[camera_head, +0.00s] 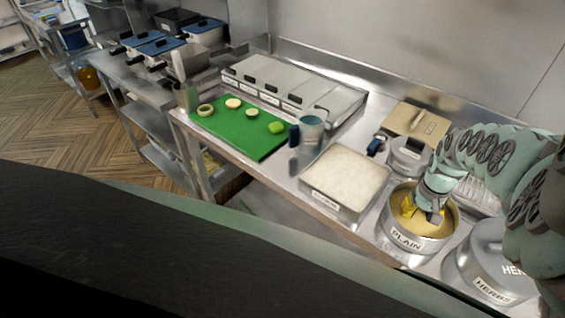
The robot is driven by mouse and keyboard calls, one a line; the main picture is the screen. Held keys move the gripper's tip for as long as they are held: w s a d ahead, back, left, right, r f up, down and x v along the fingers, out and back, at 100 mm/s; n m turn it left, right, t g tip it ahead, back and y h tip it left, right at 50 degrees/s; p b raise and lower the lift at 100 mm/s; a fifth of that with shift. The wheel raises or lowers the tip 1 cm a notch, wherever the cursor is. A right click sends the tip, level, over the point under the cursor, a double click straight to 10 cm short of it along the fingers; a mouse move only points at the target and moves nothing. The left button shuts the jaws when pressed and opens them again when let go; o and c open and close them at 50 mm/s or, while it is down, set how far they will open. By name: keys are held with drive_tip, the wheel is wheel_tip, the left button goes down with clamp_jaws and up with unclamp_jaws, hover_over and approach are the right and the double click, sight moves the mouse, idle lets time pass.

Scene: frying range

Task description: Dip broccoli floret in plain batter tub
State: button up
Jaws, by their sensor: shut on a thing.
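The plain batter tub (402,237) is a round metal pot with a "PLAIN" label, standing near the front edge of the counter. Yellowish batter (446,222) fills it. My gripper (428,213) points down into the tub, its fingertips at the batter. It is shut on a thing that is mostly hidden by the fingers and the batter. A brighter yellow patch shows at its left. I cannot clearly make out the broccoli floret's shape.
A green board (238,130) with cut vegetables lies farther left.

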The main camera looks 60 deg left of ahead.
drive_tip(key=shift+d, duration=0.6)
drive_tip(key=shift+a, duration=0.65)
drive_tip(key=shift+d, duration=0.3)
wheel_tip(320, 180, up, 10)
drive_tip(key=p, duration=0.9)
drive_tip(key=shift+r+p, duration=0.25)
drive_tip(key=shift+p, duration=0.1)
drive_tip(key=shift+r, duration=0.1)
idle(0.6)
wheel_tip(320, 180, up, 3)
drive_tip(key=shift+f+p, duration=0.1)
drive_tip(key=shift+p, duration=1.15)
